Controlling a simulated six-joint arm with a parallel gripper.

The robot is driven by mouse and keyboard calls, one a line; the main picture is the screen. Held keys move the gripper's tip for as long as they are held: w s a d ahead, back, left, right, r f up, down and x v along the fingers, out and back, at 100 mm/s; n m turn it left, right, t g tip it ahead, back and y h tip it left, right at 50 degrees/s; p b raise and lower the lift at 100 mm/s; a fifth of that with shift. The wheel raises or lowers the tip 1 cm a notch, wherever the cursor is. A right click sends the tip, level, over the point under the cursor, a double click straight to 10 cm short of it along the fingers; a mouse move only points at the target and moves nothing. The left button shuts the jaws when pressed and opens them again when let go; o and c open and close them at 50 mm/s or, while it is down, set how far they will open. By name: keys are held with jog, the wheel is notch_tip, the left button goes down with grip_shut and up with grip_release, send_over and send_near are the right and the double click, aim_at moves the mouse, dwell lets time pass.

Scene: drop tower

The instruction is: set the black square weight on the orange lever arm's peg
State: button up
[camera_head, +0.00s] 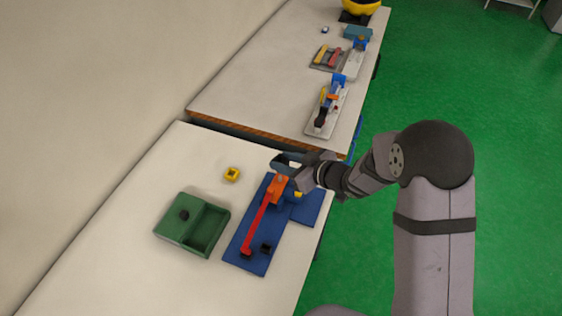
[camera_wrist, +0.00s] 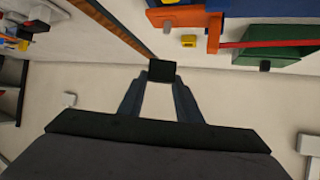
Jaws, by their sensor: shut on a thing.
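My gripper (camera_head: 284,163) is shut on the black square weight (camera_wrist: 162,71), which shows between the fingertips in the wrist view. In the head view the gripper is just beyond the far end of the blue base (camera_head: 236,257), and I cannot make out the weight there. The lever arm has an orange block (camera_head: 277,188) at its far end and a long red-orange bar (camera_head: 257,222) running toward the near end. In the wrist view the orange part (camera_wrist: 178,17) is above and apart from the weight. I cannot make out the peg clearly.
A green box (camera_head: 206,231) with a dark knob stands left of the blue base. A yellow block (camera_head: 232,174) lies beyond it. A small black piece (camera_head: 265,248) is on the base's near part. A second table (camera_head: 250,85) farther back holds several other items.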

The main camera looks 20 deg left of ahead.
jog(key=shift+f+b, duration=2.5)
jog(key=shift+f, duration=0.2)
jog(key=shift+f, duration=0.6)
jog(key=o, duration=1)
jog(key=shift+p+v, duration=0.7)
jog(key=shift+v, duration=0.75)
jog(key=shift+p+v, duration=2.2)
jog(key=shift+v, duration=1.9)
jog(key=shift+f, duration=0.15)
